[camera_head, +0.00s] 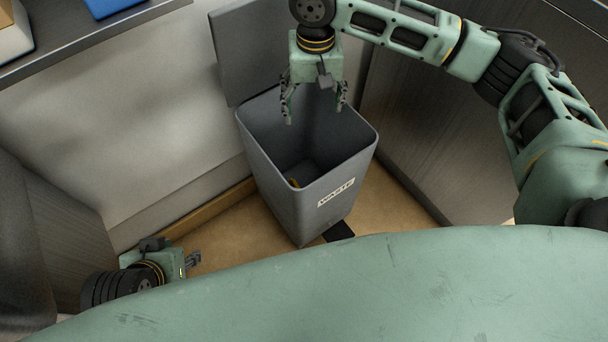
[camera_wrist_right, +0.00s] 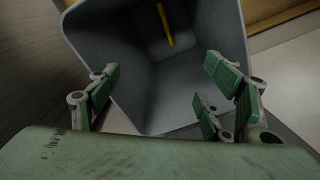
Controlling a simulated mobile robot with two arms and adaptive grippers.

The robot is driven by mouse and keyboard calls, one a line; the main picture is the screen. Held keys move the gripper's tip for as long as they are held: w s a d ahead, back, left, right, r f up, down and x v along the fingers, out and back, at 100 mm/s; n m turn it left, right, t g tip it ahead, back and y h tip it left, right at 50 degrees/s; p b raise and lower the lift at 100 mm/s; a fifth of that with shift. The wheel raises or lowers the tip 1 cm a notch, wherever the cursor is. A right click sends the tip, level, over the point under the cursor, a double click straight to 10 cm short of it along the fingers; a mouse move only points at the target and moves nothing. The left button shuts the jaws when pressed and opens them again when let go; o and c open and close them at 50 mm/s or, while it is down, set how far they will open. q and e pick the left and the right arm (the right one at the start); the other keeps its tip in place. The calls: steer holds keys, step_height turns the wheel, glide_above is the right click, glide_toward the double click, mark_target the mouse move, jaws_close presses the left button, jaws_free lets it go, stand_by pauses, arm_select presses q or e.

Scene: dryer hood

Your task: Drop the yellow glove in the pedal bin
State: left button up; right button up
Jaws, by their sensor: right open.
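The grey pedal bin (camera_head: 310,200) stands on the floor with its lid (camera_head: 245,50) tipped up against the wall; a "WASTE" label is on its front. A small yellow piece (camera_head: 295,183) shows low inside the bin, likely part of the glove; it also shows as a yellow strip in the right wrist view (camera_wrist_right: 165,24). My right gripper (camera_head: 315,112) is open and empty, pointing down over the bin's mouth near its back; its fingers also show in the right wrist view (camera_wrist_right: 160,95). My left gripper (camera_head: 195,260) is low at the left, apart from the bin, its jaw opening unclear.
A dark pedal (camera_head: 339,231) sticks out at the bin's foot. A dark cabinet (camera_head: 415,130) stands close on the bin's right. A counter (camera_head: 90,35) with a blue item runs along the upper left. Brown floor (camera_head: 235,225) is bare left of the bin.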

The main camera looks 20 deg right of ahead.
step_height(320, 180, up, 12)
stand_by(0.5)
stand_by(0.3)
